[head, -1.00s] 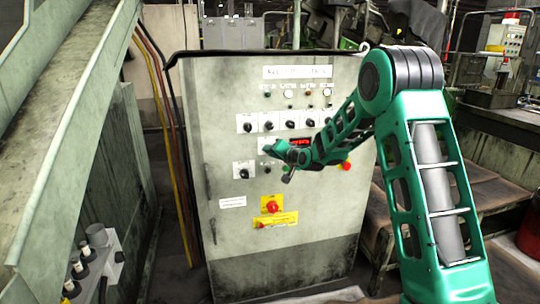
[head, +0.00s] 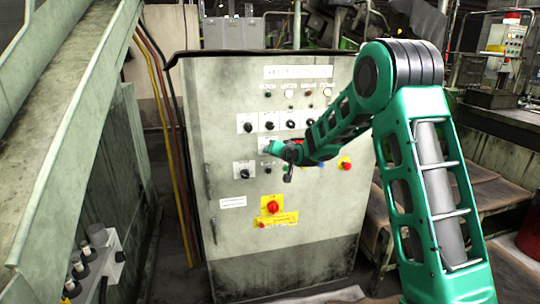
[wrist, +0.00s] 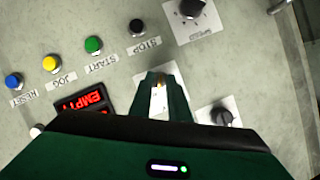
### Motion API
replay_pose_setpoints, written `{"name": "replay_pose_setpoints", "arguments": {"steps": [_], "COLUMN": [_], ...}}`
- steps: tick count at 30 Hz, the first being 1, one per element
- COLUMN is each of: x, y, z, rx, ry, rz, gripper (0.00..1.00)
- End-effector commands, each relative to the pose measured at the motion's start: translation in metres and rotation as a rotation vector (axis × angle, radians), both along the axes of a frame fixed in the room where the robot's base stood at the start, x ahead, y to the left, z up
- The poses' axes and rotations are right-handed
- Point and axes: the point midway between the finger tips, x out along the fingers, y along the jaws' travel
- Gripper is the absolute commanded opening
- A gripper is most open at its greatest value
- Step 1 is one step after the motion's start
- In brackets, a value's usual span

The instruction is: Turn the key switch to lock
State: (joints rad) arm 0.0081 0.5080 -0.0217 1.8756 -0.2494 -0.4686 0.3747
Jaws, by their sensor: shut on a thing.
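The key switch (wrist: 160,84) shows as a small brass-coloured piece in front of a white plate in the wrist view, between my fingertips. My gripper (wrist: 160,82) is shut on it, and the fingers hide most of it, so its turned position cannot be told. In the head view my gripper (head: 268,147) reaches the front of the grey control cabinet (head: 225,250) from the right, below the row of black knobs. The key switch itself is hidden there.
Black rotary knobs (wrist: 222,117) sit close by, with another (wrist: 190,8) beyond. Blue, yellow, green and black buttons (wrist: 93,45) and a red-lit display (wrist: 82,102) lie to the left. A red emergency button (head: 272,207) on yellow sits below my gripper.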

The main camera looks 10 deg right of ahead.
Motion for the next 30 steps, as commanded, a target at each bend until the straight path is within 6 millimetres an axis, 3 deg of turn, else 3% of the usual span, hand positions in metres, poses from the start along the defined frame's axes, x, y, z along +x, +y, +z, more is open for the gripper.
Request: {"name": "replay_pose_setpoints", "arguments": {"steps": [30], "x": [-0.0002], "y": [0.0074], "z": [-0.0015], "rx": [-0.963], "ry": [0.001], "rz": [0.003], "gripper": [0.00]}}
